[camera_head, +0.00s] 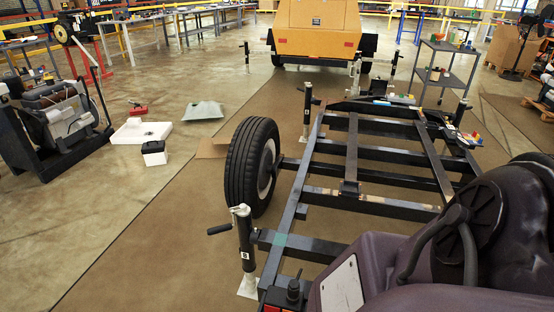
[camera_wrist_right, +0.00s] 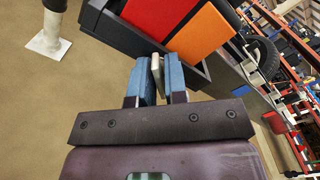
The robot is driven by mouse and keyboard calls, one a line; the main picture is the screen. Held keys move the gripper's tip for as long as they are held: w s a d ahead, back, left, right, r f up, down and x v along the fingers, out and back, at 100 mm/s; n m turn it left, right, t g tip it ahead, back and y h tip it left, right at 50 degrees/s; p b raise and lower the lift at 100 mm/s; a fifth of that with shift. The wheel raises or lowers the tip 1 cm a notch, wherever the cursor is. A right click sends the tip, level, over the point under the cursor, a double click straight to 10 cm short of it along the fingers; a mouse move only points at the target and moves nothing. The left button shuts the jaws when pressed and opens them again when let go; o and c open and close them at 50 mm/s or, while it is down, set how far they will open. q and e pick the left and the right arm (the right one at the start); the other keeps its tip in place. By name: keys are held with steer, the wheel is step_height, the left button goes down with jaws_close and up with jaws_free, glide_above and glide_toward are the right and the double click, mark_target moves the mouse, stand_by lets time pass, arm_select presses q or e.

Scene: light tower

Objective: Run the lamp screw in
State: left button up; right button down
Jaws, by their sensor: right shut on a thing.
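The tail lamp (camera_wrist_right: 185,25), with a red and an orange panel in a black housing, is close ahead in the right wrist view. My right gripper (camera_wrist_right: 155,68) has its blue fingers close together beside the lamp's lower edge. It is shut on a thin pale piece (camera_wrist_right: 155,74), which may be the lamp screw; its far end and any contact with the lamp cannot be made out. In the head view a sliver of the red lamp (camera_head: 271,309) shows at the bottom edge, and my right arm hides much of the lower right. My left gripper is not in view.
The black trailer frame (camera_head: 290,205) with its wheel (camera_head: 250,165) fills the middle. A jack leg (camera_head: 244,245) with a crank stands at its near left corner. A yellow machine (camera_head: 317,30) stands behind.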

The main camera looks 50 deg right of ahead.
steer(key=shift+m, duration=3.2)
steer(key=c, duration=1.3)
jaws_free()
